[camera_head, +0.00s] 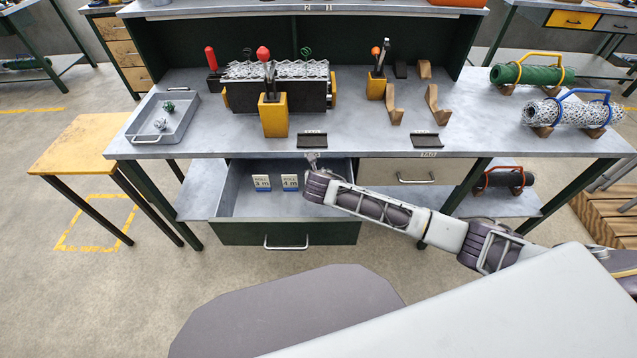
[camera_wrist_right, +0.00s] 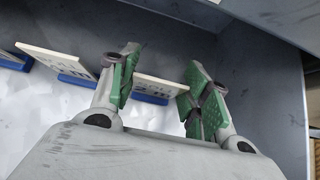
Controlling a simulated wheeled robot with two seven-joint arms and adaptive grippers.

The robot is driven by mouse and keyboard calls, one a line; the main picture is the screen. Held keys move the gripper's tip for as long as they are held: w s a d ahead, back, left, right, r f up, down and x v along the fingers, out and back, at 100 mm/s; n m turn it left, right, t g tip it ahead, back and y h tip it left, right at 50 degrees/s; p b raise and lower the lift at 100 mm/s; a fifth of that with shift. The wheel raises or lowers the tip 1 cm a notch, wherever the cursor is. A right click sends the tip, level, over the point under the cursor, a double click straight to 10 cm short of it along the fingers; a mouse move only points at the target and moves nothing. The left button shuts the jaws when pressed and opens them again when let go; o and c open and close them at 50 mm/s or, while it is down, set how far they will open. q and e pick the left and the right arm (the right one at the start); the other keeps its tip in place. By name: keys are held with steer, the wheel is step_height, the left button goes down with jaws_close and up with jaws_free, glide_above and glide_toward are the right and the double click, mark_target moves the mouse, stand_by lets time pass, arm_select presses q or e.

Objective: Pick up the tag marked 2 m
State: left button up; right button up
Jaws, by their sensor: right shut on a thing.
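My right gripper (camera_wrist_right: 160,82) reaches down into the open drawer (camera_head: 287,232). In the right wrist view its green-padded fingers are shut on a white tag (camera_wrist_right: 157,87) with a blue base, one finger at each end. The print on this tag is too small to read surely. In the head view my right wrist covers the fingers and the held tag. A tag marked 3 m (camera_head: 262,183) and a tag marked 4 m (camera_head: 290,183) stand upright in the drawer, left of my wrist. Two tags also show left of the fingers in the wrist view.
The workbench top (camera_head: 350,140) overhangs the drawer's back. On it stand a grey tray (camera_head: 163,118), a weaving block (camera_head: 275,92), yellow tool holders and rolled mesh (camera_head: 575,113). A yellow side table (camera_head: 75,143) is at the left. The drawer's left side is free.

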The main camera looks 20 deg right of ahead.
arm_select(q)
steer(key=shift+r, duration=0.1)
arm_select(e)
steer(key=shift+r, duration=0.1)
